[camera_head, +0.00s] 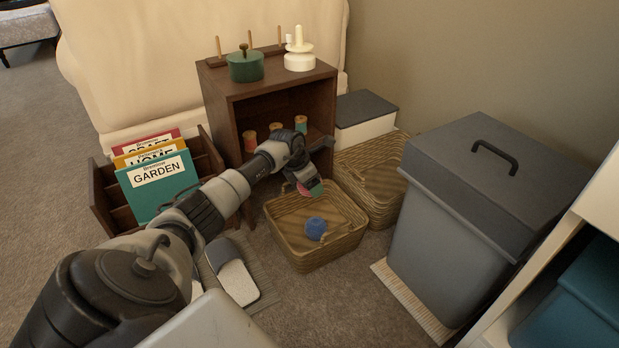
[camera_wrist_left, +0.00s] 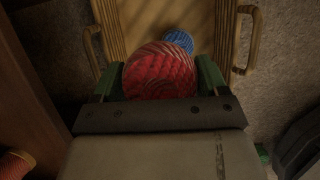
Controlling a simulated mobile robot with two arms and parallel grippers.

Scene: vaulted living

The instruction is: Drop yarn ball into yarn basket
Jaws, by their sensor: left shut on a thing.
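A red yarn ball (camera_wrist_left: 160,72) is between the fingers of my left gripper (camera_wrist_left: 158,80), which is shut on it. In the head view the ball is a small reddish patch (camera_head: 316,189) at my left gripper (camera_head: 309,187), mostly hidden by it. The gripper holds it above the back part of the wicker yarn basket (camera_head: 315,262). A blue yarn ball (camera_head: 316,228) lies inside that basket, and it also shows in the left wrist view (camera_wrist_left: 178,40) just beyond the red ball. My right gripper is not in view.
A second wicker basket (camera_head: 384,212) stands behind and right. A dark wooden cabinet (camera_head: 222,113) with spools inside is behind my gripper. A grey lidded bin (camera_head: 447,235) stands at right. A magazine rack (camera_head: 101,187) and slippers (camera_head: 238,283) are at left.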

